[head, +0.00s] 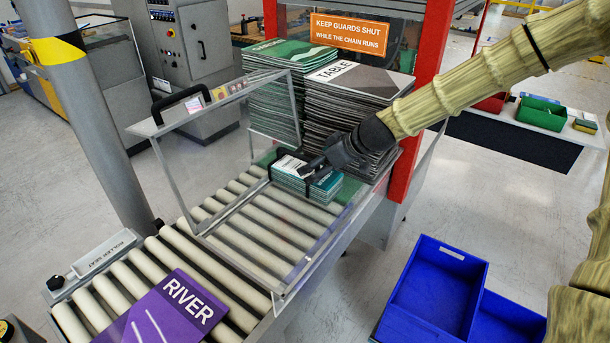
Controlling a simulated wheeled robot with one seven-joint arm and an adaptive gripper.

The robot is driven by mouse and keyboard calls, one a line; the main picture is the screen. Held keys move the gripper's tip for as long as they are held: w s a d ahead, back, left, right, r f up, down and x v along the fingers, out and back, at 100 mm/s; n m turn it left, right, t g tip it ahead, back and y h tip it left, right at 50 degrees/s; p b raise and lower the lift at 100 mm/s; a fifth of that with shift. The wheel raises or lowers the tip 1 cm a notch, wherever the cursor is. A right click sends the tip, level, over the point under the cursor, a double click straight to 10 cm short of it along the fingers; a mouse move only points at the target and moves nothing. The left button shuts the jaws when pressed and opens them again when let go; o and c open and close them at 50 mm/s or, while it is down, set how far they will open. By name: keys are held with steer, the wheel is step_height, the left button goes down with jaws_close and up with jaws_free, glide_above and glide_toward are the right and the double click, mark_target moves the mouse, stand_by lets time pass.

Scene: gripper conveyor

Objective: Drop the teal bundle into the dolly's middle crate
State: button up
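The teal bundle (323,190) is a small banded stack with a white-and-teal top. It sits at the far end of the roller conveyor, in front of the tall stacks. My gripper (303,166) is at the bundle, its dark fingers over the top and near side. Whether the fingers close on it is too small to tell. Two blue crates (432,285) (508,318) show at the bottom right, on the floor side of the conveyor. They look empty, and the picture edge and my arm cut them off. The dolly under them is hidden, and I cannot tell which crate is the middle one.
A clear guard with a black handle (180,101) stands raised over the rollers (245,235). Tall stacks of green (283,55) and grey sheets (345,90) stand behind the bundle, beside a red post (432,60). A purple RIVER bundle (165,312) lies on the near rollers.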

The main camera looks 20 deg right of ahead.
steer(key=shift+w+a+f, duration=0.2)
steer(key=shift+a+f, duration=0.1)
steer(key=shift+f, duration=0.05)
steer(key=shift+f, duration=0.1)
steer(key=shift+p+x, duration=1)
steer(key=shift+x, duration=1.6)
steer(key=shift+d, duration=0.2)
steer(key=c, duration=1.6)
